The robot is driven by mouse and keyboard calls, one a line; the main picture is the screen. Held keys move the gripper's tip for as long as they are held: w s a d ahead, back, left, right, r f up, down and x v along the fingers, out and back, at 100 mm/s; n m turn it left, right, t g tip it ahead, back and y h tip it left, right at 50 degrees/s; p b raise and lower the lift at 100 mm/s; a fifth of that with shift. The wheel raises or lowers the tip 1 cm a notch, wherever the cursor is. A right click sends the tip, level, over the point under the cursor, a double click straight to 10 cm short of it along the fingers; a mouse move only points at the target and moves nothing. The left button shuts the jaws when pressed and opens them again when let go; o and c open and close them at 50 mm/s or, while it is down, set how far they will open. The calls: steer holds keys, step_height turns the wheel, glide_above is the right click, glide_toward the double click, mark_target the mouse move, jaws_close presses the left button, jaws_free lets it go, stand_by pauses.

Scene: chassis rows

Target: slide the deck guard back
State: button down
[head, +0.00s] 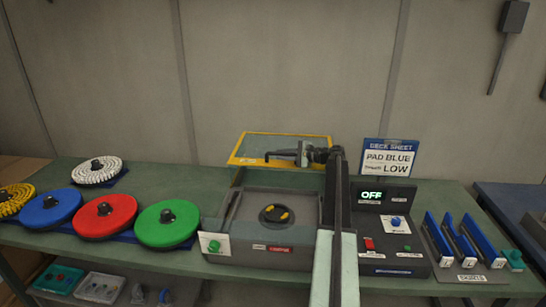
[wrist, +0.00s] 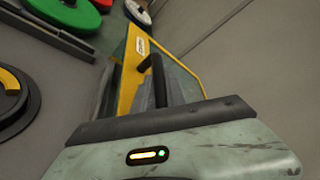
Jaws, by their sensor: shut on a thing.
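The deck guard (head: 250,136), a clear pane in a yellow frame, is at the back of the grey deck unit (head: 250,222). The deck's round dark plate with yellow marks (head: 277,215) lies uncovered in front of it. My gripper (head: 303,154) is at the guard's front edge, shut on its dark handle (head: 280,155). In the wrist view the yellow guard (wrist: 130,68) lies just beyond my gripper (wrist: 159,84), with a black bar at the jaws. My arm hides the right side of the guard and deck.
Green (head: 166,224), red (head: 104,214), blue (head: 48,208), yellow and white pads lie at the left. A control box (head: 385,235) reading OFF and a sign (head: 389,157) reading PAD BLUE, LOW stand at the right. Blue upright pieces (head: 462,241) are farther right. A wall is behind.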

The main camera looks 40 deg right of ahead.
steer(key=shift+d, duration=0.15)
steer(key=c, duration=1.6)
jaws_free()
steer(key=shift+w+a, duration=0.1)
steer(key=shift+a, duration=0.15)
steer(key=shift+o, duration=1.2)
steer(key=shift+w+a, duration=0.1)
steer(key=shift+a, duration=0.15)
steer(key=p+v, duration=0.1)
steer(key=v, duration=0.6)
steer(key=shift+s+d+p, duration=0.2)
steer(key=shift+s+p, duration=0.15)
